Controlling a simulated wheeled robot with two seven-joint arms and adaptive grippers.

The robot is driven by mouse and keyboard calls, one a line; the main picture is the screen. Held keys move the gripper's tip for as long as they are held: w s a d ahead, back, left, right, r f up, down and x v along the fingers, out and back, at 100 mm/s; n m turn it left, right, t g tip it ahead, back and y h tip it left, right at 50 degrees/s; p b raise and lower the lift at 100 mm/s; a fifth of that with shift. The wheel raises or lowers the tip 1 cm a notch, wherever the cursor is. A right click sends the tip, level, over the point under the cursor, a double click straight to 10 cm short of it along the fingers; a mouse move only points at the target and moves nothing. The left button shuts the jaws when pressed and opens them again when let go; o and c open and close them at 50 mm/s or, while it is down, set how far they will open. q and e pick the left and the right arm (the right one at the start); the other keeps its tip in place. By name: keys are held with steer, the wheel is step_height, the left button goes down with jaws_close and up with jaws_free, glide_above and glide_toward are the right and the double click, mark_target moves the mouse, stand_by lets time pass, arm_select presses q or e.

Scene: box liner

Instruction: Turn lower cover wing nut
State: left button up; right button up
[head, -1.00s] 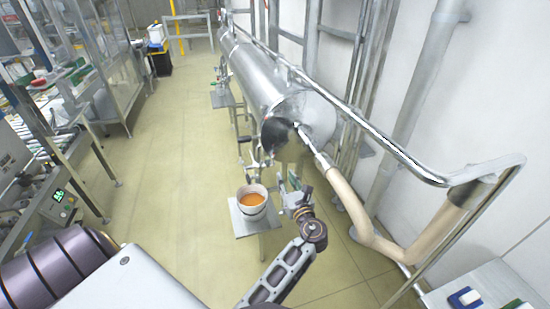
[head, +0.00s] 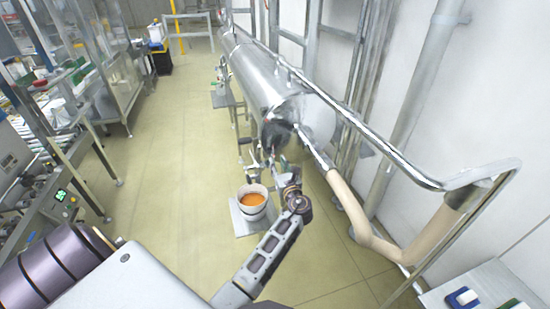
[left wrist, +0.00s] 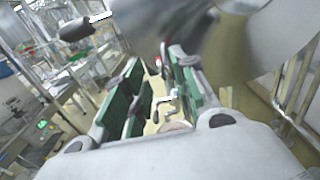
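The metal cylinder (head: 270,85) runs along the right wall, with a dark round cover (head: 277,134) at its near end. My left gripper (head: 272,168) is just below that cover. In the left wrist view its two green-padded fingers (left wrist: 157,62) stand apart with a gap between them. The curved metal of the cylinder end (left wrist: 265,40) fills the top right there. A small reddish part shows between the fingertips, too blurred to name. I cannot make out the lower wing nut clearly. My right gripper is in neither view.
A white bucket with orange contents (head: 253,199) stands on a low metal stand (head: 240,226) under the cylinder end. A chrome rail (head: 400,165) and a beige hose (head: 350,205) lie to the right. Open floor (head: 170,190) is on the left.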

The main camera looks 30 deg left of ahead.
arm_select(q)
steer(key=shift+x, duration=2.15)
jaws_close()
